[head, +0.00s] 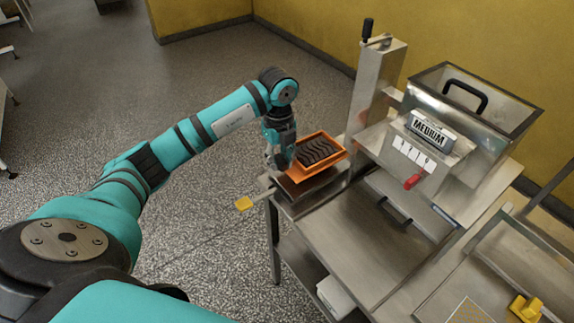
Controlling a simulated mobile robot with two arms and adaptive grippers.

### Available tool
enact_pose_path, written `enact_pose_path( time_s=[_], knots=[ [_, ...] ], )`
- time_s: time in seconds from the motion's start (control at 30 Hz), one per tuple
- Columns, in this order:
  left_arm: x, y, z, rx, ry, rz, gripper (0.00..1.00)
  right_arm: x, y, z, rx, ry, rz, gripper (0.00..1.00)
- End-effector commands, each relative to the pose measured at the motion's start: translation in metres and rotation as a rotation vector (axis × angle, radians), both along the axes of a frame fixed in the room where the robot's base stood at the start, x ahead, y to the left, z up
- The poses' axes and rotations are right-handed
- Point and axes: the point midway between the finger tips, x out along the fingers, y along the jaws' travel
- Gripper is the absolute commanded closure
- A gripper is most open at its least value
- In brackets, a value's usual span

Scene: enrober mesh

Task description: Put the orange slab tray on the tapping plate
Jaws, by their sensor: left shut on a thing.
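The orange slab tray (336,158) holds dark, wavy-topped slabs (318,149). My left gripper (282,163) is shut on the tray's left side, with its fingers pointing down. The tray is over a small metal plate (312,203) at the left end of the steel machine, which looks like the tapping plate. An orange-brown reflection or shadow shows on the plate below the tray. I cannot tell whether the tray touches the plate or is slightly above it. The fingertips are partly hidden. My right gripper is not in view.
A yellow-ended lever (243,203) sticks out left of the plate. A steel post with a black handle (367,28) stands behind the tray. A hopper labelled MEDIUM (432,128) with a red tap (413,182) is to the right. The steel worktop (345,240) in front is clear.

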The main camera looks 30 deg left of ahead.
Motion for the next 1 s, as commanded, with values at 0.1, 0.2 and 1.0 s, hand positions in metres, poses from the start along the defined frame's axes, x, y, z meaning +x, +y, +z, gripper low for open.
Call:
enact_pose_path(
  time_s=[0.1,0.2,1.0],
  knots=[
    [0.001,0.0,-0.009,-0.001,-0.001,0.001,1.0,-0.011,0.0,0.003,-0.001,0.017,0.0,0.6],
    [0.0,0.0,-0.016,-0.001,-0.001,0.001,1.0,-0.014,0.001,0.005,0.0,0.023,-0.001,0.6],
    [0.0,0.0,-0.047,0.001,-0.001,0.0,0.55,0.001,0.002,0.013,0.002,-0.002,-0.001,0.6]
  ],
)
